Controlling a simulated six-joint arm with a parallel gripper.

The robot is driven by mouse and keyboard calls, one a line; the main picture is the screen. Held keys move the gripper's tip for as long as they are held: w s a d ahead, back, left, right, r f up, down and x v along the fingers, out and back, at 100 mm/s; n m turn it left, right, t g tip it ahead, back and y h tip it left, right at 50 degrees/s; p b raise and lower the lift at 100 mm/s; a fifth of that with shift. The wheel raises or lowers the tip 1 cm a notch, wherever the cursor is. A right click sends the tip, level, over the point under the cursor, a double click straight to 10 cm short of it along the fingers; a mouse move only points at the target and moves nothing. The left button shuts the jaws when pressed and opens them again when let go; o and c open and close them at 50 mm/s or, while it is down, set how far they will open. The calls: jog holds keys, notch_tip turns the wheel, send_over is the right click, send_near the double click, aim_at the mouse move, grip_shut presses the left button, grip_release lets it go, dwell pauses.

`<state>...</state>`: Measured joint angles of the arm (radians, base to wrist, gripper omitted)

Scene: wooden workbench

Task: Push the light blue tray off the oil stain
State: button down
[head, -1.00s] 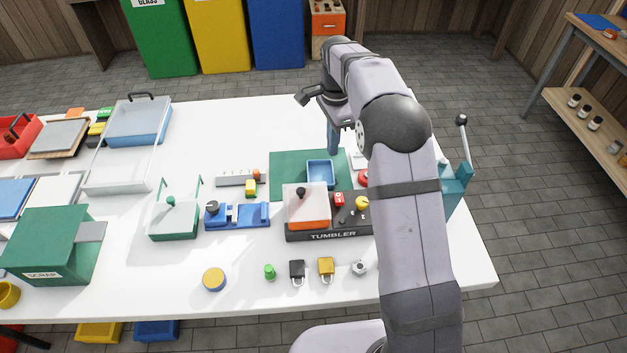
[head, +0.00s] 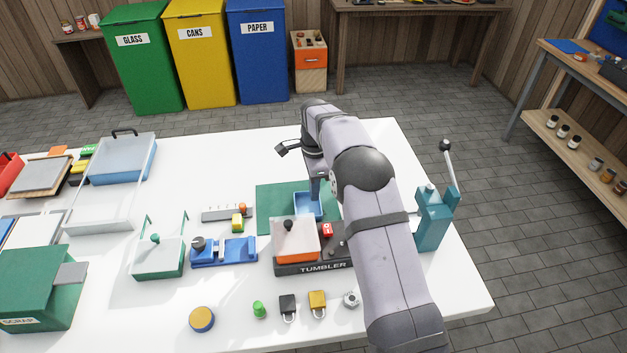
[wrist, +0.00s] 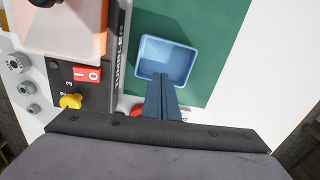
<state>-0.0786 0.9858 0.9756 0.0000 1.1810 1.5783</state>
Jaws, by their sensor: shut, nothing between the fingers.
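The light blue tray (head: 304,212) is a small open box on the green mat (head: 270,203), just behind the tumbler machine. It also shows in the wrist view (wrist: 180,51), where its inside looks empty. My gripper (head: 315,198) is shut and empty, pointing down at the tray's right side. In the wrist view my closed fingertips (wrist: 161,78) overlap the tray's near rim. I cannot tell whether they touch it. I see no oil stain in any view; the tray and my gripper hide part of the mat.
The tumbler machine (head: 310,267) with its orange box stands close in front of the tray. A blue vise-like fixture (head: 225,252) and a grey strip with a yellow block (head: 237,223) lie left. A teal lever press (head: 434,217) stands right. The table behind the mat is clear.

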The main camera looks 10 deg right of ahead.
aim_at(263, 218)
notch_tip(263, 218, down, 5)
jog(key=shift+r+p, duration=0.1)
jog(key=shift+p, duration=0.4)
jog(key=a, duration=0.1)
jog(key=a+p, duration=0.1)
jog(key=a, duration=0.1)
jog(key=shift+s+a+r, duration=0.1)
jog(key=shift+r, duration=0.1)
jog(key=shift+a, duration=0.4)
jog(key=shift+a, duration=0.1)
jog(key=a, duration=0.7)
jog(key=s+a+b, duration=0.1)
jog(key=a, duration=0.3)
jog(key=shift+a, duration=0.2)
jog(key=shift+w+d, duration=0.1)
jog(key=shift+d, duration=0.05)
